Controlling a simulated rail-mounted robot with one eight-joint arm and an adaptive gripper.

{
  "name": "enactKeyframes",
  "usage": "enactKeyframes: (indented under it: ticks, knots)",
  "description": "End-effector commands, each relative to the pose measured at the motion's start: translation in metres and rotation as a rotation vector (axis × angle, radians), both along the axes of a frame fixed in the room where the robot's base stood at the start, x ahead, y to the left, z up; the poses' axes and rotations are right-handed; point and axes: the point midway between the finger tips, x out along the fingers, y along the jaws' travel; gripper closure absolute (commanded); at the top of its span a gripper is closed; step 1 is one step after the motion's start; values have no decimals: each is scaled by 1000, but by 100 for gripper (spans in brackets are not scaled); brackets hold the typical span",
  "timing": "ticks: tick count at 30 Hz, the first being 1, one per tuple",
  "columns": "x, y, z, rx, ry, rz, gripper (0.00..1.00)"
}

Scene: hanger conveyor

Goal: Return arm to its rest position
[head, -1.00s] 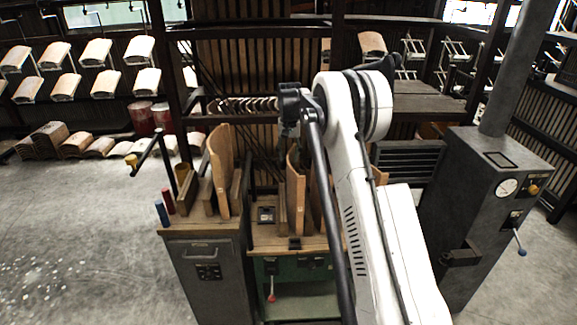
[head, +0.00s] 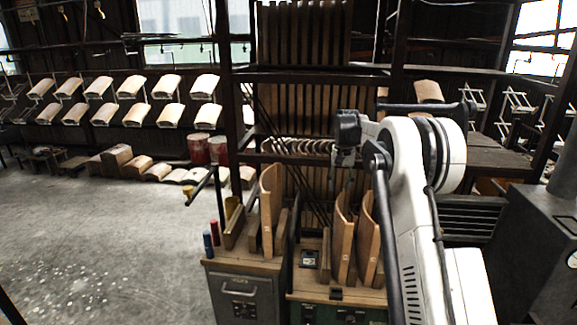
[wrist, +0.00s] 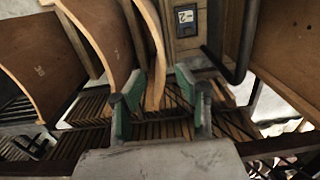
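My white arm (head: 415,190) reaches up from the lower right in the head view, with its white-and-black joint high and its end bent over to the left. My gripper (wrist: 155,92) shows in the wrist view with two green-padded fingers apart. Nothing is clamped between them; a curved wooden panel (wrist: 153,50) shows behind the gap. In the head view the gripper hangs small and dark before the slatted rack, its fingers hard to make out.
Curved wooden panels (head: 342,238) stand upright on the machine bench just below my gripper. A grey cabinet (head: 245,297) stands left of them, a dark machine (head: 545,240) at right. Racks of curved pieces (head: 165,86) line the back. The floor at left is open.

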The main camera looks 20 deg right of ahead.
Motion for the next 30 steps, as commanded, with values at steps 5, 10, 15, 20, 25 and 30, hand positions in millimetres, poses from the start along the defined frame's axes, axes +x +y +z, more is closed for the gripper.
enactKeyframes:
  ticks: [5, 10, 15, 20, 25, 30]
  knots:
    - [-5, 6, 10, -4, -12, 8, 68]
    - [-26, 27, 41, -15, -52, 35, 68]
    - [-56, 52, 75, -29, -102, 68, 68]
    - [-88, 75, 101, -42, -149, 100, 68]
    - [-126, 98, 122, -55, -201, 133, 68]
    - [-169, 120, 137, -68, -250, 166, 68]
